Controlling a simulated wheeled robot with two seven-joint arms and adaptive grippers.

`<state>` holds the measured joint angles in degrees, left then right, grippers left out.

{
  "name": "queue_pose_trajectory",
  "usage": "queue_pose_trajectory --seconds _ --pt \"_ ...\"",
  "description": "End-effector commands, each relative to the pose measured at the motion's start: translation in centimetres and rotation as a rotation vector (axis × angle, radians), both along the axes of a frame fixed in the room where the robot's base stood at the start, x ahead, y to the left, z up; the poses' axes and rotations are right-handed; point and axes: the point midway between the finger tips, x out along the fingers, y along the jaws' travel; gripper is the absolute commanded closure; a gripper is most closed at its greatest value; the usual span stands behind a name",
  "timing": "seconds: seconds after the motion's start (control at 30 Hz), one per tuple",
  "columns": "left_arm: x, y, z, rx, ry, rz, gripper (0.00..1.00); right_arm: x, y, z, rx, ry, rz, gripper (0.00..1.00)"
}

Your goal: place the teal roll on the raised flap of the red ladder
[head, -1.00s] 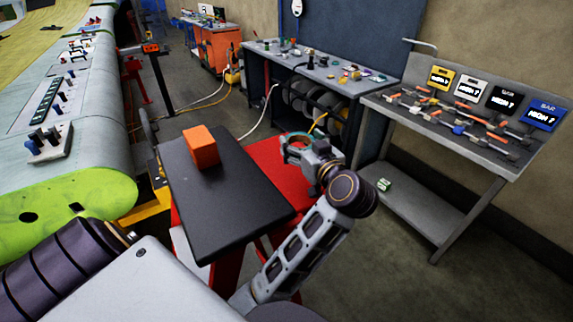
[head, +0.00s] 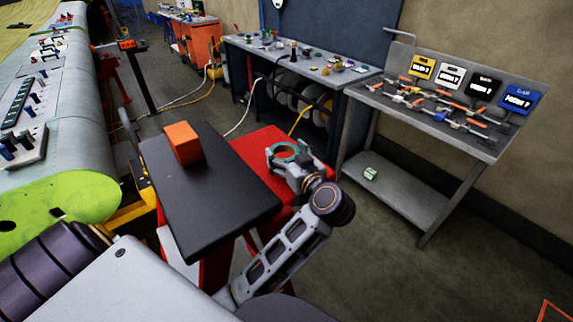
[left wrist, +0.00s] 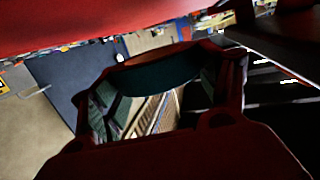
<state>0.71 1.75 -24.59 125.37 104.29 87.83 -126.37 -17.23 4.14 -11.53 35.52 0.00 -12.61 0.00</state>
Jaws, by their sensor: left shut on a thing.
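The teal roll (head: 286,149), a ring shape, is held in my left gripper (head: 290,160), which is shut on it. In the left wrist view the teal roll (left wrist: 160,76) spans between the fingers of the gripper (left wrist: 160,90). The red ladder (head: 258,143) stands in the middle of the head view; a flat red part of it shows behind and around the held roll. I cannot tell whether roll and red surface touch. A black flat panel (head: 215,205) lies on the ladder's near side. My right gripper is not in view.
An orange block (head: 182,143) sits on the black panel. A workbench with small parts (head: 310,62) stands behind, and a grey tool table (head: 440,135) with signs stands to the right. A wing with a lime-green end (head: 60,198) lies left. The floor at right is open.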

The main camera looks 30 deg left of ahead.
Motion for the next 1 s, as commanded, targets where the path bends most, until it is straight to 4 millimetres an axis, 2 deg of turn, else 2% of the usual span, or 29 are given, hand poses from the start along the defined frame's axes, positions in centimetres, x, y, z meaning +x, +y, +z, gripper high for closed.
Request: queue_pose_trajectory --seconds 0.17,0.5,0.97,1.0 --pt "0.0 0.0 -0.4 0.001 0.001 0.000 0.49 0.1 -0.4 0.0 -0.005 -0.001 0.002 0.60" --pt "0.0 0.0 -3.5 0.001 0.002 0.000 0.49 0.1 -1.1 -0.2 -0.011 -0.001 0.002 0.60" --pt "0.0 0.0 -3.9 -0.001 0.001 0.000 0.49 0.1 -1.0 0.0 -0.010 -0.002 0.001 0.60" --pt "0.0 0.0 -3.9 -0.001 0.000 0.000 0.22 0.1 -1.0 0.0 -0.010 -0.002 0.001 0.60"
